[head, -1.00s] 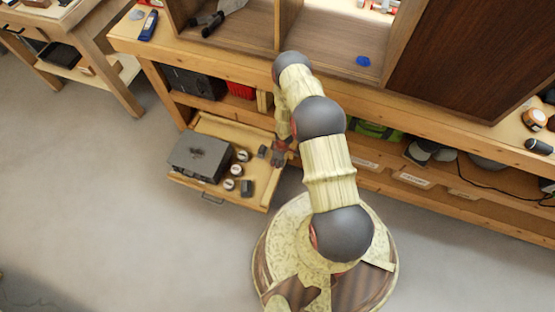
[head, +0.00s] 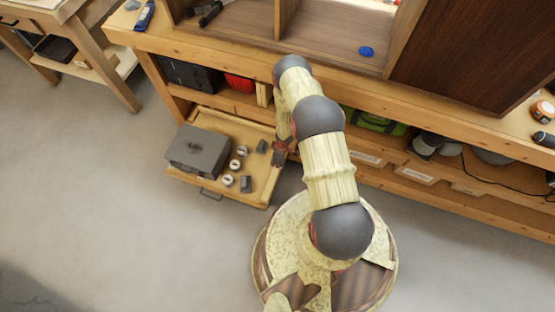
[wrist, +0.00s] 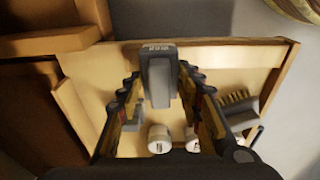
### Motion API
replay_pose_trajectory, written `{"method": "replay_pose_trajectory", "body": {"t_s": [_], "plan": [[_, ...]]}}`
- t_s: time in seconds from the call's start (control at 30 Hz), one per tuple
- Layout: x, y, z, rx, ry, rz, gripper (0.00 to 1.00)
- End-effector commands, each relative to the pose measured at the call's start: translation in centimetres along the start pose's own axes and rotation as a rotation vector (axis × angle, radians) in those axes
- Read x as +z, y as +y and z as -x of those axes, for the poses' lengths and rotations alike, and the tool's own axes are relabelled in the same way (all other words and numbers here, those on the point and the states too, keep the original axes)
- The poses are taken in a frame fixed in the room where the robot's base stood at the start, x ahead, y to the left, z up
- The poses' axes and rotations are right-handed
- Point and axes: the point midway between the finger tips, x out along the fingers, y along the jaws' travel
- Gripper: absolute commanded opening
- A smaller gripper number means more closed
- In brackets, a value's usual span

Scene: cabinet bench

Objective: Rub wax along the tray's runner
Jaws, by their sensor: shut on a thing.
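The tray (head: 225,125) is a light wooden drawer pulled out from under the bench. In the wrist view its rim (wrist: 225,41) crosses the upper part of the picture. My gripper (head: 281,150) is at the tray's right side. In the wrist view my gripper (wrist: 157,85) is shut on a grey block (wrist: 157,72) with small lettering on its pale end, likely the wax. The block's far end is close to the rim along the tray's side. I cannot tell whether it touches the runner, which I cannot make out clearly.
The tray holds a grey metal box (head: 198,150), several white-lidded round tins (head: 236,164), small dark blocks (head: 246,184) and a brush (wrist: 238,104). The bench (head: 230,65) stands behind, with a green case (head: 375,121) on its lower shelf. The floor in front is open.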

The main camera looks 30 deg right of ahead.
Motion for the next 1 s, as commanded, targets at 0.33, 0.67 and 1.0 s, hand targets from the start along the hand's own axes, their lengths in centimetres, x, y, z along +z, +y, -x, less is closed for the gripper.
{"method": "replay_pose_trajectory", "body": {"t_s": [0.33,0.67,1.0], "plan": [[0.0,0.0,0.0,0.0,0.0,0.0,0.12],[0.1,0.0,-0.6,0.0,0.0,0.0,0.12],[0.1,0.0,-1.2,0.0,0.0,0.0,0.12]]}}
